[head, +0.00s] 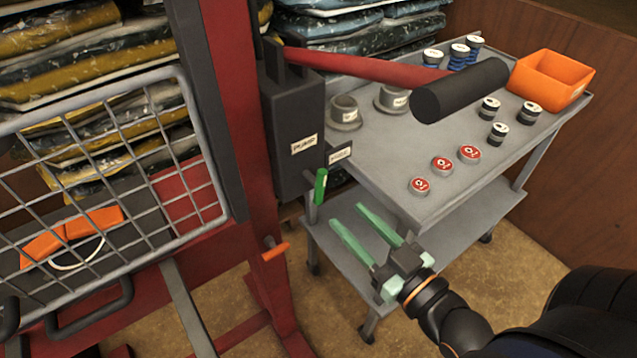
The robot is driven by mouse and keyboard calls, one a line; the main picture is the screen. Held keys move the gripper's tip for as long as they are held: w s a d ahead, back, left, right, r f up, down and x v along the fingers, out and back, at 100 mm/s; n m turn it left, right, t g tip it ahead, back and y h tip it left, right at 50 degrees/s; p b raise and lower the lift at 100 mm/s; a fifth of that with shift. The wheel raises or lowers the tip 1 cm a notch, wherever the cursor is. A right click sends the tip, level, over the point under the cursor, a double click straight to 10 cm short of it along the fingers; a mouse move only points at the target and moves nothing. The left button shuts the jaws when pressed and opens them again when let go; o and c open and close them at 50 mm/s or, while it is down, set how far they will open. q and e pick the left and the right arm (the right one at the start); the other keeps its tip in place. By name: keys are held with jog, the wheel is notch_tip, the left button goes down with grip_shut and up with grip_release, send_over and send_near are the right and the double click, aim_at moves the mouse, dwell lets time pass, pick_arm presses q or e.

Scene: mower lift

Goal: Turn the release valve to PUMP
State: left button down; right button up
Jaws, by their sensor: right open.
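The release valve's green handle (320,186) stands nearly upright at the lower right of the dark grey pump box (295,135). A PUMP label (303,145) is on the box, up and left of the handle. A second small label (340,156), too small to read surely, is up and right of it. My right gripper (349,215) is open, its pale green fingers pointing up and left. In the picture its tips lie just below and right of the handle, apart from it, with nothing between them. My left gripper is not in view.
A red pump lever with a black grip (460,91) reaches right over the grey cart (440,205). The cart holds red-topped pucks (442,164), dark jars and an orange bin (551,79). The red lift post (243,130) and wire basket (100,180) stand left.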

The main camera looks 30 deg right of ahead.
aim_at(323, 191)
jog(key=w, duration=0.3)
jog(key=w+a, duration=0.1)
jog(key=w, duration=0.6)
jog(key=shift+a+p, duration=0.2)
jog(key=shift+p, duration=0.1)
grip_shut()
